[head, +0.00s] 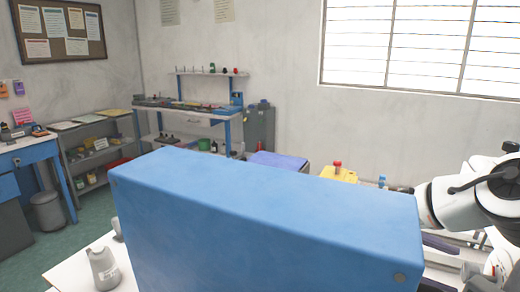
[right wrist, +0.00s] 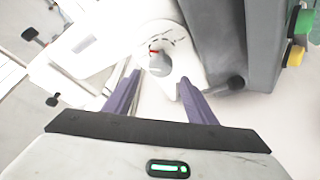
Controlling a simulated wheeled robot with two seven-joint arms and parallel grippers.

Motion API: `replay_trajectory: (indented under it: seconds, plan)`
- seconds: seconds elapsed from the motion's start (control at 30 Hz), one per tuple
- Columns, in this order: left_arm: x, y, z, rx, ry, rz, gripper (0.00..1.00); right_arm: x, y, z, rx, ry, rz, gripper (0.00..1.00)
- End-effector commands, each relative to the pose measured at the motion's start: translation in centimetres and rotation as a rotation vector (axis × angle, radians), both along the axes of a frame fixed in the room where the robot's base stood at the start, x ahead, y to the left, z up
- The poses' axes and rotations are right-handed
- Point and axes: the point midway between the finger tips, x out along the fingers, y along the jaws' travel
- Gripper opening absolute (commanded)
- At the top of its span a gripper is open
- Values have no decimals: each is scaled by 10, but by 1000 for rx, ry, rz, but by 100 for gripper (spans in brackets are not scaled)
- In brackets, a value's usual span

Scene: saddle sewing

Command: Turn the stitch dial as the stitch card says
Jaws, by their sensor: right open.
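In the right wrist view my right gripper (right wrist: 158,82) is open, with two purple fingers apart and nothing between them. Just beyond the fingertips is a pale rounded plate with dark marks, a small red mark and a grey round part (right wrist: 160,65); it looks like the stitch dial, but I cannot read its setting. I cannot tell whether the fingers touch it. In the head view my white right arm comes in at the right edge, and its fingertips are not clear. I cannot make out a stitch card. My left gripper is not in view.
A large blue housing (head: 265,225) fills the head view's foreground and hides much behind it. In the right wrist view a grey body (right wrist: 262,45) with a green button (right wrist: 302,22) and yellow button (right wrist: 296,55) stands close at right.

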Motion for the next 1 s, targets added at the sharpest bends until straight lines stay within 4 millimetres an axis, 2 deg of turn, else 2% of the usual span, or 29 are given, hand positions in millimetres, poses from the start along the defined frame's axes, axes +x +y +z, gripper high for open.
replay_trajectory:
  seconds: [0.5, 0.87, 1.0]
  plan:
    - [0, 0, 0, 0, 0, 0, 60, -20, -36, 0, 0, -1, -1, 51]
    - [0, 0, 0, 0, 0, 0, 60, -22, -40, 0, 0, -1, 0, 51]
    - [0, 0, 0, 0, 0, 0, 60, -22, -40, 0, 0, -1, 0, 27]
